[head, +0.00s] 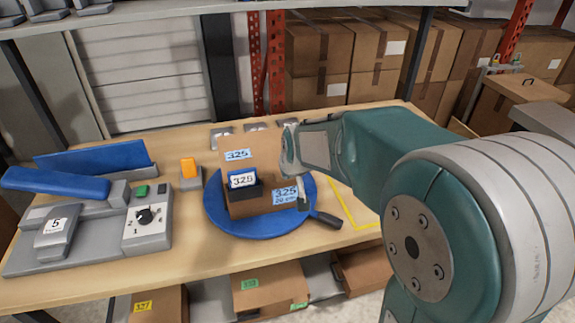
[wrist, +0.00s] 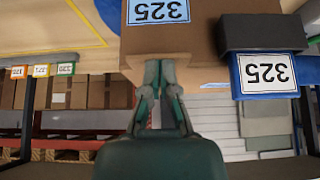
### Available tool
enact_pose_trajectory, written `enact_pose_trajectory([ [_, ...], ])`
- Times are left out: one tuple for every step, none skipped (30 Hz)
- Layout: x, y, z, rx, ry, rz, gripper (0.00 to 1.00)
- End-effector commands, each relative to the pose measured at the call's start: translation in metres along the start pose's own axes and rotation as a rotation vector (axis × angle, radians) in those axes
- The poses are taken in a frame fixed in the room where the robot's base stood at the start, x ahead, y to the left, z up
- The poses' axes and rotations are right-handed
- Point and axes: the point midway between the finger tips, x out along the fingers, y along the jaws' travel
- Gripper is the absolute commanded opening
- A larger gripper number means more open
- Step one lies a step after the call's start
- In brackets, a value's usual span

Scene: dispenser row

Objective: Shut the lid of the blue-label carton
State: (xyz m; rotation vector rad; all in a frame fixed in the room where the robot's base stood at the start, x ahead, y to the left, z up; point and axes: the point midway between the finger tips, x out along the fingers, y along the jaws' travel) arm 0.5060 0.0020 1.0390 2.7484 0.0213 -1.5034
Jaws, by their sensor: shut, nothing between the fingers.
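The carton (head: 250,207) is brown cardboard and sits on a round blue turntable (head: 232,222). Its lid (head: 262,147) stands raised at the back, with a blue 325 label (head: 237,154) on it. Another blue label (head: 285,193) is on the front. A dark holder with a white 325 card (head: 243,181) stands at the carton's left front. In the wrist view, the carton (wrist: 205,35) and a blue 325 label (wrist: 158,11) appear upside down. My gripper (wrist: 160,65) is shut and empty, right at the carton's edge; I cannot tell whether it touches.
A black handle (head: 326,219) sticks out of the turntable at right. A grey and blue device with a dial (head: 146,215) stands on the table at left, beside an orange block (head: 188,168). Yellow tape (head: 345,212) marks the table at right. Labelled boxes (head: 265,287) sit below.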

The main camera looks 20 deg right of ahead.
Motion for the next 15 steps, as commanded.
enact_pose_trajectory([
  [0.0024, -0.0001, 0.0038, 0.000, -0.011, 0.000, 0.00],
  [0.0025, -0.0001, 0.0040, 0.000, -0.012, 0.000, 0.00],
  [0.0026, -0.0001, 0.0043, 0.000, -0.013, 0.000, 0.00],
  [0.0027, -0.0001, 0.0045, 0.000, -0.014, 0.000, 0.00],
  [0.0028, -0.0001, 0.0046, 0.000, -0.014, 0.000, 0.00],
  [0.0029, -0.0001, 0.0048, 0.000, -0.015, 0.000, 0.00],
  [0.0029, -0.0001, 0.0049, 0.000, -0.015, 0.000, 0.00],
  [0.0028, -0.0001, 0.0049, 0.000, -0.016, 0.000, 0.00],
  [0.0024, -0.0001, 0.0047, 0.000, -0.016, 0.000, 0.00],
  [0.0019, -0.0001, 0.0044, 0.000, -0.016, 0.000, 0.00],
  [0.0012, -0.0001, 0.0039, 0.001, -0.016, 0.000, 0.00],
  [0.0001, -0.0001, 0.0030, 0.001, -0.016, 0.000, 0.00],
  [-0.0010, -0.0001, 0.0022, 0.001, -0.016, 0.000, 0.00],
  [-0.0021, -0.0001, 0.0013, 0.001, -0.015, 0.000, 0.00],
  [-0.0037, -0.0001, 0.0001, 0.001, -0.014, 0.000, 0.00],
])
